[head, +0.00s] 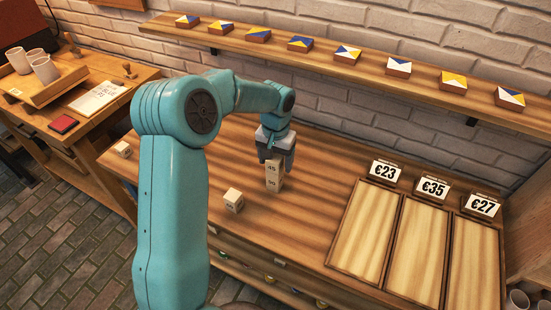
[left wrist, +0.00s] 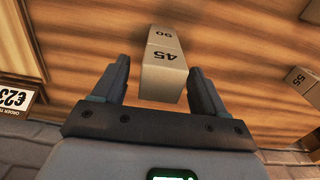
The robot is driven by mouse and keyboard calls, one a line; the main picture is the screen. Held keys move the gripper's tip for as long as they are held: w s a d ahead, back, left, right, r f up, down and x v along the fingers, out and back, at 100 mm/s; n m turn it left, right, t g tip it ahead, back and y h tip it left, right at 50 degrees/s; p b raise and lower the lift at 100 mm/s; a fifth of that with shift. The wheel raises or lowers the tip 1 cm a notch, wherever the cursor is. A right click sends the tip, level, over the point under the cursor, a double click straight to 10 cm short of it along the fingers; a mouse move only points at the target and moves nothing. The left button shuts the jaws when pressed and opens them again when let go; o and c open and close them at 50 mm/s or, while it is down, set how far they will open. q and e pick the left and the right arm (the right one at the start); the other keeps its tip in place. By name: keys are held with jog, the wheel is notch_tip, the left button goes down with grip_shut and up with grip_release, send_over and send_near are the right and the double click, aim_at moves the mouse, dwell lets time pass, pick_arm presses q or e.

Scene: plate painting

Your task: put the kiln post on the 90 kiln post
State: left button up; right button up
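The pale kiln post marked 45 (head: 272,169) stands on the post marked 90 (head: 273,185) on the wooden bench. In the left wrist view the 45 post (left wrist: 164,68) and the 90 post (left wrist: 164,38) look lined up, one on the other. My left gripper (head: 275,157) is just above the stack. In the wrist view its fingers (left wrist: 160,85) are spread to either side of the 45 post, with a gap on the left side and little or none visible on the right. My right gripper is not in view.
A post marked 55 (left wrist: 299,79) stands apart, left of the stack in the head view (head: 233,201). A small pale block (head: 122,149) lies at the bench's left end. Framed trays (head: 365,232) with price cards fill the right side. A shelf of painted tiles (head: 330,66) runs behind.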

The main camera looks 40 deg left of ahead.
aim_at(275, 157)
pick_arm(q)
jog(key=shift+s+r, duration=0.1)
notch_tip(275, 157, up, 12)
jog(key=shift+r, duration=0.15)
dwell(0.5)
dwell(0.3)
